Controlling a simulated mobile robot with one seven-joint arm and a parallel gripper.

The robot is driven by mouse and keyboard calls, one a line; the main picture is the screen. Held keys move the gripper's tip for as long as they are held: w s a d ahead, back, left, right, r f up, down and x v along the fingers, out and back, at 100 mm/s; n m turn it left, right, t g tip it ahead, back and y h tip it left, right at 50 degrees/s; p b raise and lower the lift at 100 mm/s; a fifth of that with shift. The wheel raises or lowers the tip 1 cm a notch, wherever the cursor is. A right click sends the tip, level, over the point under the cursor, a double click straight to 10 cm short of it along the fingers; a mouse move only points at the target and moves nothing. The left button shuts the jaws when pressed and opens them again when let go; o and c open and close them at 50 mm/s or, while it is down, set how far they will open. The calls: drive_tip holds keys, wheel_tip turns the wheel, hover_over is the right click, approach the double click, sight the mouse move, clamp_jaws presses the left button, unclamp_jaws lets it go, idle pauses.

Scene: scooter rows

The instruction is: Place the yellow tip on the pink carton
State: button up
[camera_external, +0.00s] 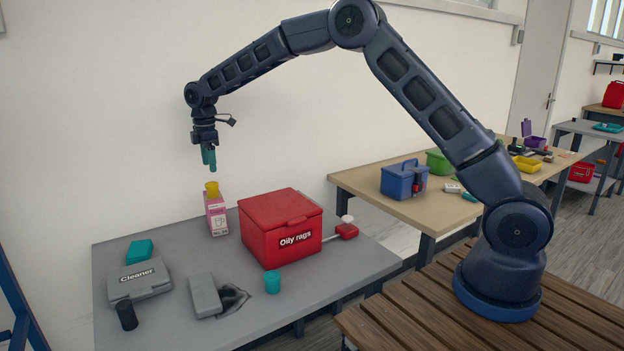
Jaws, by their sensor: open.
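The pink carton (216,216) stands upright on the grey table, left of the red box. The yellow tip (212,188) sits on top of the carton. My gripper (209,161) is open, with teal fingers, and hangs a short way above the yellow tip, apart from it. Nothing shows between its fingers.
A red box labelled "Oily rags" (281,228) stands right of the carton. A "Cleaner" case (139,280), a teal block (140,251), a black cylinder (127,315), a grey block (205,295) and a teal cup (272,282) are on the grey table (345,272). The wall is close behind.

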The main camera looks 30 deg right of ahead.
drive_tip(key=s+d+r+m+t, duration=0.15)
drive_tip(key=s+d+r, duration=0.25)
drive_tip(key=d+r, duration=0.45)
drive_tip(key=s+d+r+m, duration=0.3)
drive_tip(key=s+d+r, duration=0.1)
drive_tip(key=d+r, duration=0.4)
drive_tip(key=s+d+r+m, duration=0.4)
drive_tip(key=s+d+r, duration=0.3)
drive_tip(key=s+d, duration=0.45)
drive_tip(key=s+d+f+m+t, duration=0.1)
drive_tip(key=s+d, duration=0.4)
drive_tip(key=s, duration=0.5)
drive_tip(key=s+d+f+m+t, duration=0.1)
drive_tip(key=s+d+f+m, duration=0.2)
drive_tip(key=s, duration=0.7)
drive_tip(key=s+d+f+m+t, duration=0.1)
drive_tip(key=s+d+m, duration=0.4)
drive_tip(key=s, duration=0.5)
drive_tip(key=shift+s+d+f, duration=0.3)
drive_tip(key=shift+d+f, duration=0.15)
drive_tip(key=shift+d, duration=0.55)
